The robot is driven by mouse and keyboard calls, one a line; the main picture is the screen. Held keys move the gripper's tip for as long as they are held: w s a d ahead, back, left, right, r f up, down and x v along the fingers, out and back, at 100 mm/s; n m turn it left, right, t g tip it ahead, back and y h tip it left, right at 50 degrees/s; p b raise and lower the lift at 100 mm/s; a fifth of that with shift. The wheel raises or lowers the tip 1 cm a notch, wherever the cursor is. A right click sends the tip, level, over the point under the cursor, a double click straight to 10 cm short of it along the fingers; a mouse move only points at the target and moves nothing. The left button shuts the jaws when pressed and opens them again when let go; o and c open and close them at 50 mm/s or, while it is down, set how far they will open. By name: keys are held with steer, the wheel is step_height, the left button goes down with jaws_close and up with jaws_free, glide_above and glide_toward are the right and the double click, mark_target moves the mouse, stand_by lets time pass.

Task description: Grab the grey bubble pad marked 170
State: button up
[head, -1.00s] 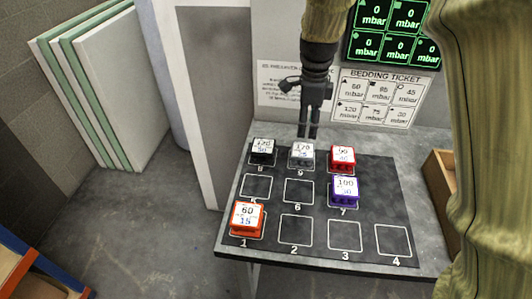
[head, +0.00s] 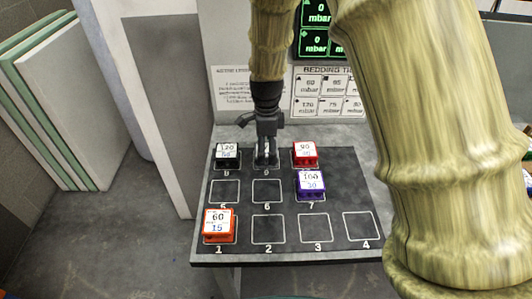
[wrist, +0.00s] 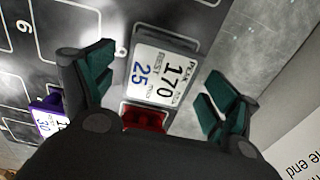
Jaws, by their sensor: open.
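The grey bubble pad marked 170 (wrist: 158,76) shows in the wrist view with its white label "170, 25" facing up. It lies between the two spread teal-padded fingers of my gripper (wrist: 158,92), with a visible gap on each side. In the head view my gripper (head: 266,154) is low over slot 9, at the back row of the dark board. There the gripper mostly hides the grey pad. The jaws are open and hold nothing.
A black pad (head: 227,154) stands left of slot 9 and a red pad (head: 305,154) right of it. A purple pad (head: 311,186) is on slot 7 and an orange pad (head: 219,226) on slot 1. Slots 2, 3, 4 and 6 are empty.

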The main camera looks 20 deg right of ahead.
steer(key=shift+f, duration=0.7)
steer(key=c, duration=1.1)
